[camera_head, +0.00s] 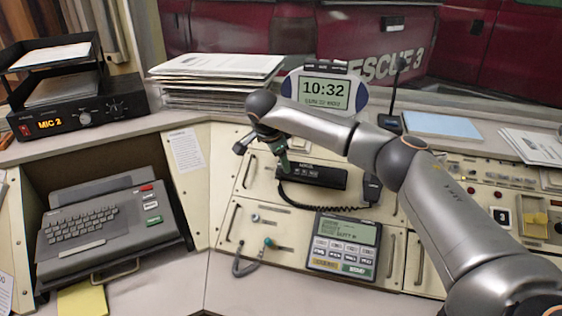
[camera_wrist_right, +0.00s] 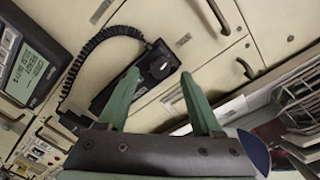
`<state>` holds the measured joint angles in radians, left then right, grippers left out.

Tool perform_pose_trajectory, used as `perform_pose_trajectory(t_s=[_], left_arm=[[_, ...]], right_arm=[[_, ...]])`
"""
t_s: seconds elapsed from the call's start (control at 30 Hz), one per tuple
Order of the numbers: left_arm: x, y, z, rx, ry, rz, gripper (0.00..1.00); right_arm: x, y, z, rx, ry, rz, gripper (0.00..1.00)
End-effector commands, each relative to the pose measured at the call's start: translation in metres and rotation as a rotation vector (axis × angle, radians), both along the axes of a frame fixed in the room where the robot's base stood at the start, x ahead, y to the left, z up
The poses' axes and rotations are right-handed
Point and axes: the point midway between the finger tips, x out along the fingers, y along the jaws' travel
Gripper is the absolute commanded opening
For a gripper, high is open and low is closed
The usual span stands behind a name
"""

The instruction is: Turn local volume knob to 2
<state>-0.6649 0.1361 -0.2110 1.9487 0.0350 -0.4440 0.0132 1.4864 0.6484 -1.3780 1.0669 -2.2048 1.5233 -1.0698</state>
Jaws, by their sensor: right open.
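No control that I can read as the local volume knob is in view. A black radio unit (camera_head: 318,177) with a coiled cord and a handset (camera_head: 373,188) is on the sloped cream console panel, partly behind my right gripper. My right gripper (camera_head: 284,163) reaches in from the right, over the left end of that unit. In the right wrist view its two green fingers (camera_wrist_right: 161,103) are apart with nothing between them. A black device with a round part (camera_wrist_right: 158,66) and the coiled cord lie beyond the fingers. My left gripper is not in view.
A black MIC 2 box (camera_head: 82,118) with knobs stands at the left, above a typewriter-like keyboard unit (camera_head: 108,228). A terminal (camera_head: 343,246) is below the radio. A clock (camera_head: 325,91) and paper stacks (camera_head: 215,75) stand behind. More controls (camera_head: 500,197) are at the right.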

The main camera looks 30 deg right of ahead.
Motion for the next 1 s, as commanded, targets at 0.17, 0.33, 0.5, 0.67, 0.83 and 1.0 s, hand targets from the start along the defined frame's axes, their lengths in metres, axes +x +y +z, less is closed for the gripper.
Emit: perform_pose_trajectory(t_s=[0.17,0.33,0.5,0.67,0.83,1.0], left_arm=[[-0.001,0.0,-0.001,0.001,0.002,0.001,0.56],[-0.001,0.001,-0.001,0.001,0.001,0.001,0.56],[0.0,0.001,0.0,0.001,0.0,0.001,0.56],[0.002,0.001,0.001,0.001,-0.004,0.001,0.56],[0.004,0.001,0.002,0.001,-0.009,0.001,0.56],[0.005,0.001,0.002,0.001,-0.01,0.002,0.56]], right_arm=[[0.006,-0.007,-0.017,0.001,0.001,0.0,0.66],[0.007,-0.009,-0.02,0.001,-0.001,0.001,0.66],[0.007,-0.009,-0.02,0.001,-0.001,0.001,0.66],[0.007,-0.009,-0.02,0.002,-0.001,0.001,0.5],[0.007,-0.009,-0.02,0.002,0.0,0.001,0.31],[0.007,-0.008,-0.02,0.002,0.0,0.001,0.12]])
